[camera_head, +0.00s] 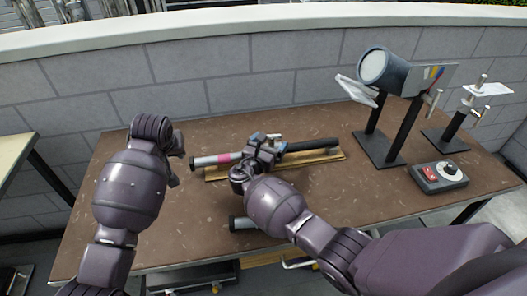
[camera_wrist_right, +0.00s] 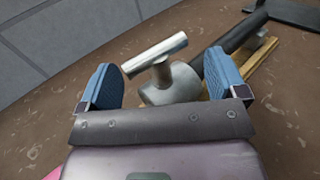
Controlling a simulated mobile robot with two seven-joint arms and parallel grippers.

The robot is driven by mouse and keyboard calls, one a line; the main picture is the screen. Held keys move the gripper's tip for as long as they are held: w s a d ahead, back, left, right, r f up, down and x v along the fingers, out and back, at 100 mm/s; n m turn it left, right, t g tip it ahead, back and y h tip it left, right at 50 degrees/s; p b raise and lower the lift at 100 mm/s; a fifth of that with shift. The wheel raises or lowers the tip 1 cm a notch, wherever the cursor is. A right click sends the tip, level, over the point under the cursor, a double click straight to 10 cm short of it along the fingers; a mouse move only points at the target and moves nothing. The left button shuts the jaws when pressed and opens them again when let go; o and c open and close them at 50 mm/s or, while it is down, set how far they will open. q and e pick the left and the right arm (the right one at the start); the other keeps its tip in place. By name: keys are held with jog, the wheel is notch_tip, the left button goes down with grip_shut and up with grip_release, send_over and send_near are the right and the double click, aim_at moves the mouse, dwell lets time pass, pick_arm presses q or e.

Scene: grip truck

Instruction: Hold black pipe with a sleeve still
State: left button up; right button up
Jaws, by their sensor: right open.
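A black pipe (camera_head: 312,145) lies along a wooden board (camera_head: 330,157) on the brown table. Its left part shows a pink band (camera_head: 225,158) and a pale metal end. My right gripper (camera_head: 266,143) is over the pipe's middle and hides part of it. In the right wrist view its two blue-padded fingers (camera_wrist_right: 160,75) are open, on either side of a silver metal piece (camera_wrist_right: 172,84) with a crossbar handle. The black pipe (camera_wrist_right: 243,32) runs away behind the right finger. My left gripper (camera_head: 174,165) is left of the pipe, apart from it; its jaws are not clear.
Another dark pipe end (camera_head: 242,223) shows near the table's front edge, partly behind my right arm. At the right stand a lamp-like cylinder on a black stand (camera_head: 385,70), a second stand (camera_head: 448,130) and a control box with a red switch (camera_head: 438,177). A block wall (camera_head: 200,70) is behind.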

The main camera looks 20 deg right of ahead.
jog(key=shift+x, duration=0.8)
